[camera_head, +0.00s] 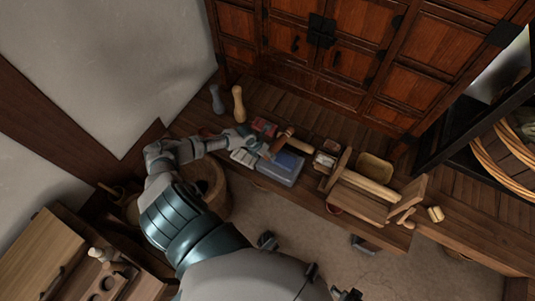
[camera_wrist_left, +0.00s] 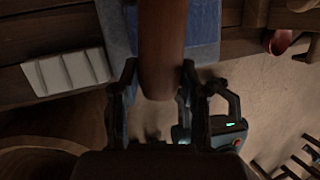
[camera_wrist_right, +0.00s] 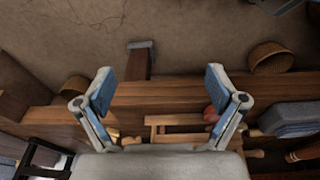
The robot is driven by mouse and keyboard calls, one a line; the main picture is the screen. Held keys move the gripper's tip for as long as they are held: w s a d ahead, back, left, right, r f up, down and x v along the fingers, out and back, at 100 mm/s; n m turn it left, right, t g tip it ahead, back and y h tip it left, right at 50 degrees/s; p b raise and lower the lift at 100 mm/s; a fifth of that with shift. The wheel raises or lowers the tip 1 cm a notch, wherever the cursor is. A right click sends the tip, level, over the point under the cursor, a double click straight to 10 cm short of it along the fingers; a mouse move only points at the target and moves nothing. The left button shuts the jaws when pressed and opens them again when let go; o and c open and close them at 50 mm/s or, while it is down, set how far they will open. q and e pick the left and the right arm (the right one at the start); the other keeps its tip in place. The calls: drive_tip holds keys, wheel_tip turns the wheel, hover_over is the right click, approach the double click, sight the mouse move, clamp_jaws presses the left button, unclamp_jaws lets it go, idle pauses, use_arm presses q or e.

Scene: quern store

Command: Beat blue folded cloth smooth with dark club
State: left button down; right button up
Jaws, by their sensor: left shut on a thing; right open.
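The blue folded cloth (camera_head: 288,161) lies on a grey block (camera_head: 279,179) on the low wooden platform in the head view. It also shows at the top of the left wrist view (camera_wrist_left: 204,22). My left gripper (camera_head: 264,151) is shut on the dark club (camera_head: 281,141), a reddish-brown wooden piece beside the cloth's far left edge. In the left wrist view the club (camera_wrist_left: 162,45) stands between the fingers (camera_wrist_left: 160,88) and crosses in front of the cloth; I cannot tell whether they touch. My right gripper (camera_wrist_right: 159,90) is open and empty in the right wrist view.
A wooden frame with a roller (camera_head: 370,187) and a basket (camera_head: 375,169) stand right of the cloth. Grey (camera_head: 217,99) and tan (camera_head: 238,104) club-shaped pieces stand at the back left. A round wooden tub (camera_head: 211,184) is near my left arm. A cabinet (camera_head: 340,60) rises behind.

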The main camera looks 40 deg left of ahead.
use_arm(q)
wheel_tip(320, 180, down, 3)
drive_tip(key=shift+r+b, duration=0.1)
drive_tip(key=shift+b, duration=1.05)
drive_tip(key=shift+f+b, duration=0.35)
drive_tip(key=shift+f, duration=0.05)
drive_tip(key=shift+r+p, duration=0.9)
drive_tip(key=shift+r, duration=1.1)
drive_tip(key=shift+f, duration=0.15)
use_arm(e)
wheel_tip(320, 180, up, 9)
drive_tip(key=w+t, duration=0.2)
drive_tip(key=shift+w+a, duration=0.25)
drive_tip(key=shift+a, duration=0.05)
drive_tip(key=shift+r, duration=0.1)
use_arm(q)
wheel_tip(320, 180, up, 6)
drive_tip(key=p, duration=0.3)
drive_tip(key=shift+p, duration=0.35)
use_arm(e)
drive_tip(key=r, duration=0.4)
drive_tip(key=shift+w+r, duration=0.2)
drive_tip(key=shift+w, duration=0.2)
